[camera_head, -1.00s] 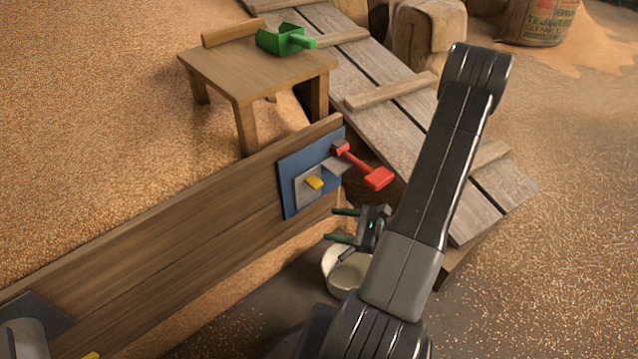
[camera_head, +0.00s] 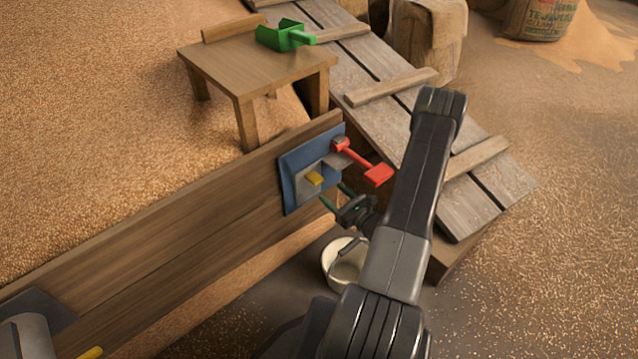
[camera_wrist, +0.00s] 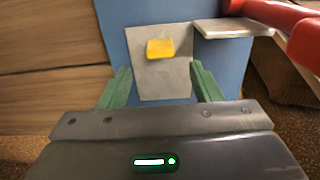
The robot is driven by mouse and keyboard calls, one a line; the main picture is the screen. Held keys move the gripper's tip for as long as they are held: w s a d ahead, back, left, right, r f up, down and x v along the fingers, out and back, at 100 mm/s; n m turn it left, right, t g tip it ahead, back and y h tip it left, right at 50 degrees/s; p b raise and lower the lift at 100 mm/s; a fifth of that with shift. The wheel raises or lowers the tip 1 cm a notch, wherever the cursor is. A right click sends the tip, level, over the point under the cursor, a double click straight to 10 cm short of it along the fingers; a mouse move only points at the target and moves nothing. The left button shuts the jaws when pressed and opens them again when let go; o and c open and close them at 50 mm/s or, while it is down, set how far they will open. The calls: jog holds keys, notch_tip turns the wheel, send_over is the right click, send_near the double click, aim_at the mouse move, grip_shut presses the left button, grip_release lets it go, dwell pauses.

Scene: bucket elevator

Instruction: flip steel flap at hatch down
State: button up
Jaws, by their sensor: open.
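The hatch is a blue panel (camera_head: 287,165) on the wooden board, and it fills the middle of the wrist view (camera_wrist: 170,12). A grey steel plate (camera_wrist: 178,82) with a yellow tab (camera_wrist: 160,49) lies against it; the tab also shows in the head view (camera_head: 315,179). A grey steel flap (camera_head: 337,161) juts out to the right of the plate, roughly level in the wrist view (camera_wrist: 235,28). A red lever (camera_head: 376,174) is beside and above the flap. My gripper (camera_head: 333,193) is open and empty, its green fingers toward the plate, below the tab.
A white bucket (camera_head: 336,264) stands on the floor below the hatch. The wooden board (camera_head: 190,235) runs left with grain behind it. A small table (camera_head: 235,70) holds a green scoop (camera_head: 282,36). A plank ramp (camera_head: 480,190) lies behind my arm.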

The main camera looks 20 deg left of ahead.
aim_at(320, 183)
jog(key=b+x, duration=0.1)
jog(key=x, duration=0.6)
jog(key=shift+w+a, duration=0.15)
jog(key=shift+a, duration=0.15)
jog(key=shift+c, duration=0.5)
